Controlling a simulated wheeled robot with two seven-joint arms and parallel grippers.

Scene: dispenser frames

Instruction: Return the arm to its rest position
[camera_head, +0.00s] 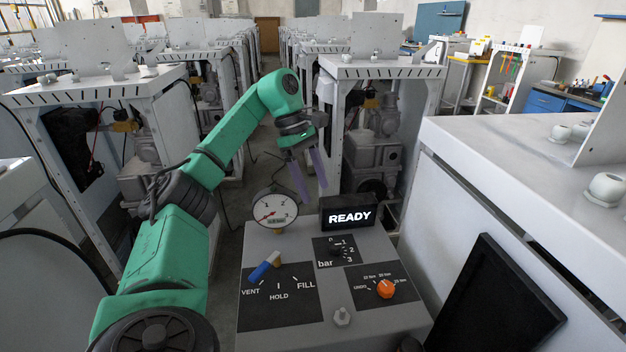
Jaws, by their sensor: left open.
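My left arm (235,140) is green, comes in from the lower left and bends over at the top. My left gripper (312,188) hangs down with its two purple fingers spread apart, open and empty. In the picture it is just above the READY display (348,214) and to the right of the round gauge (271,211). No contact with the panel shows. My right gripper is not in view.
The grey control panel (335,265) carries a blue-tipped lever (265,266) turned toward VENT, a black bar knob (338,248) and an orange knob (385,289). A white cabinet (480,150) stands at the right. Dispenser frames (375,70) stand behind, with an aisle between.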

